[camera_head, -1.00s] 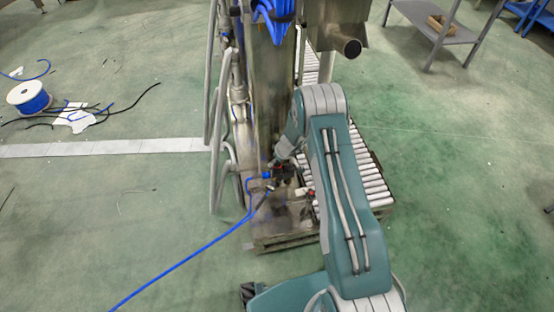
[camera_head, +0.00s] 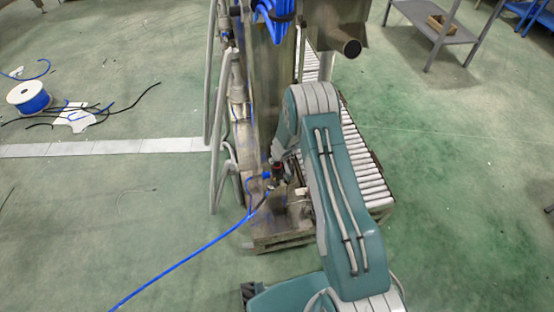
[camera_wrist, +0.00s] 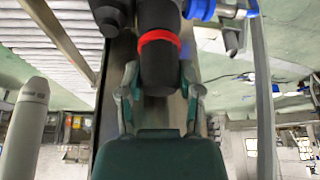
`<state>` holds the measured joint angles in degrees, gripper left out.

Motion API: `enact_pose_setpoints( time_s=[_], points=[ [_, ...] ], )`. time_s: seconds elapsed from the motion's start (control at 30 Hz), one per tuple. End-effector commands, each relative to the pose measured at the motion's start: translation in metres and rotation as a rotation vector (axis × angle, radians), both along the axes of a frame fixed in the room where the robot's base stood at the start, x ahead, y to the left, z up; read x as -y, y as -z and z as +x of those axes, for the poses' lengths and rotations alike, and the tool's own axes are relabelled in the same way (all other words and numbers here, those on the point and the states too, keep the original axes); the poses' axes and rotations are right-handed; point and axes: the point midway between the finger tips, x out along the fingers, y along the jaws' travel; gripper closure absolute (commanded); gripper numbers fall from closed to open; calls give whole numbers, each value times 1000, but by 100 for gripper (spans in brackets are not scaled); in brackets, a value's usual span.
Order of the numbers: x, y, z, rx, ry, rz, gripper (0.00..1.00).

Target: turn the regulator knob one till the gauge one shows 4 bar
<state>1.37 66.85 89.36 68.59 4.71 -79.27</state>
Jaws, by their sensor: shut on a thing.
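A dark cylindrical regulator with a red ring (camera_wrist: 158,40) fills the upper middle of the wrist view. My gripper (camera_wrist: 159,76) has one finger on each side of its black end, which I take for the knob (camera_wrist: 158,62), and is shut on it. In the head view the regulator (camera_head: 278,172) shows small, dark and red, on the metal stand beside my arm. My gripper is mostly hidden behind my arm there. I cannot make out a gauge face or a needle in either view, so the pressure cannot be read.
A blue fitting (camera_wrist: 200,9) sits right of the regulator. A blue hose (camera_head: 185,265) runs from the stand across the floor. Grey pipes (camera_head: 218,120) rise at the stand's left. A roller conveyor (camera_head: 365,165) lies behind my arm. Floor left of the stand is mostly open.

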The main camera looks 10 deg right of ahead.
Motion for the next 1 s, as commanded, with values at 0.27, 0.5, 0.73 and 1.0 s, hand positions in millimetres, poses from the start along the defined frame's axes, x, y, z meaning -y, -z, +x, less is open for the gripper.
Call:
enact_pose_setpoints(
  time_s=[0.27, 0.5, 0.73, 1.0],
  points=[
    [0, -1, 1, 3, -1, 0, 45],
    [0, -1, 1, 2, -1, 1, 19],
    [0, -2, 0, 1, -1, 1, 19],
    [2, -34, -11, 4, -1, 0, 19]
  ],
)
